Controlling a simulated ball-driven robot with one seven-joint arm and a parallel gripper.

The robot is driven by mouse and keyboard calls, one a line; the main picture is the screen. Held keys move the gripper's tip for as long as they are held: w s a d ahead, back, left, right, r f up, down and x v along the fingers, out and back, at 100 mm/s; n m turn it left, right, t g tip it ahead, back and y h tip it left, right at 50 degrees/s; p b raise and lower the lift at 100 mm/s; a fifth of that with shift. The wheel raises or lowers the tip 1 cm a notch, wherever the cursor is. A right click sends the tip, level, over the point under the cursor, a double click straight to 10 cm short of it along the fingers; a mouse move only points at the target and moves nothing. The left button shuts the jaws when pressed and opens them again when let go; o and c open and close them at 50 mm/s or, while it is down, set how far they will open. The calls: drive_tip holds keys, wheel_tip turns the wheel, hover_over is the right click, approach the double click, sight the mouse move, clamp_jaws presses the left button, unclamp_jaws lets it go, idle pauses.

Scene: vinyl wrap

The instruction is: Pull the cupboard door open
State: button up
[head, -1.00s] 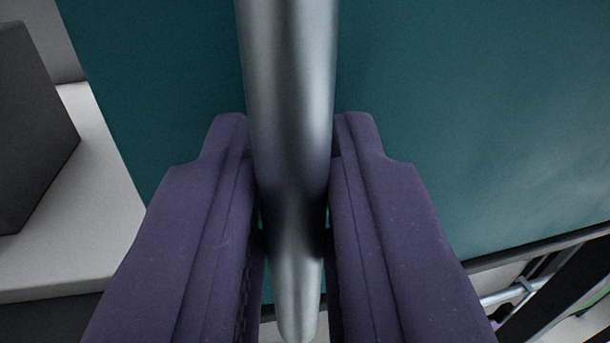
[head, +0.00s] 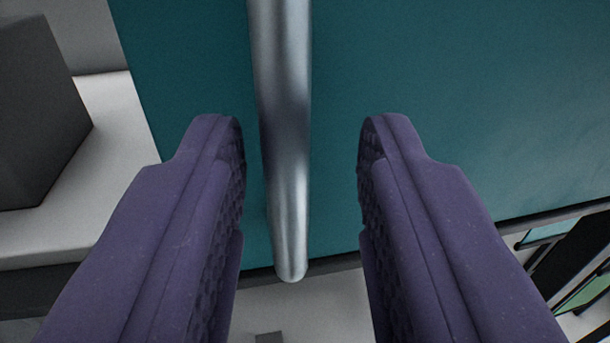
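The teal cupboard door (head: 440,100) fills most of the head view, with its lower edge crossing the picture below the middle. A round metal bar handle (head: 284,140) runs down from the top edge and ends in a rounded tip. My gripper (head: 302,135) has two purple fingers, one on each side of the handle. The fingers are open and apart from the bar. The handle is nearer to the left finger than to the right one. The door's hinge side cannot be made out.
A dark grey block (head: 38,115) stands on a light ledge (head: 100,170) at the left, beside the door's left edge. Dark and pale items (head: 575,265) show below the door at the lower right. A pale surface lies below the door's lower edge.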

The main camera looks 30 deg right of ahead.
drive_tip(key=v, duration=0.5)
drive_tip(key=shift+s+a, duration=0.1)
drive_tip(key=s+a+f+n+y+b, duration=0.2)
drive_tip(key=s+a+f+y+b, duration=0.1)
drive_tip(key=a+b, duration=0.7)
drive_tip(key=s+a+f+n+y+b, duration=0.3)
drive_tip(key=a+f+y+b, duration=0.2)
drive_tip(key=b, duration=1.2)
drive_tip(key=a+f, duration=0.3)
drive_tip(key=a, duration=0.1)
drive_tip(key=shift+s+a+g, duration=0.25)
drive_tip(key=shift+a+g, duration=0.05)
drive_tip(key=shift+a, duration=0.1)
drive_tip(key=shift+f, duration=0.1)
